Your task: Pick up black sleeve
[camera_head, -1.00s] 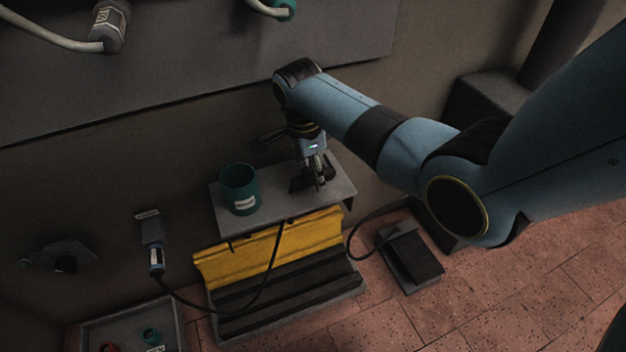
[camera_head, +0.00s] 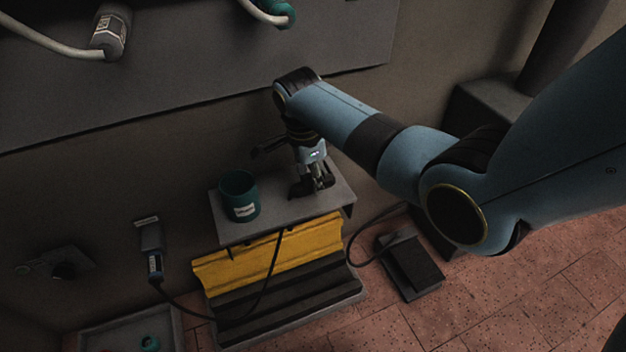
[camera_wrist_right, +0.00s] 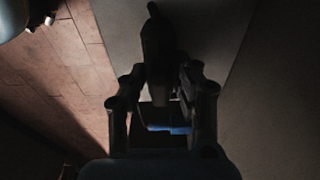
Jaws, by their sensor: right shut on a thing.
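My right gripper (camera_head: 318,184) reaches down over the right part of a grey shelf (camera_head: 275,218). It is shut on a dark thing, apparently the black sleeve (camera_head: 298,190), which shows low beside the fingers, close to the shelf top. In the right wrist view the long dark thing (camera_wrist_right: 157,45) sticks out past the fingers; the picture is too dark to tell its full shape. Whether it touches the shelf I cannot tell. My left gripper is not in view.
A teal cup (camera_head: 240,208) with a white label stands on the shelf, left of my gripper. Below are a yellow press part (camera_head: 268,262) and a black cable. A pedal (camera_head: 412,267) sits on the floor at right. A tray (camera_head: 172,322) is at lower left.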

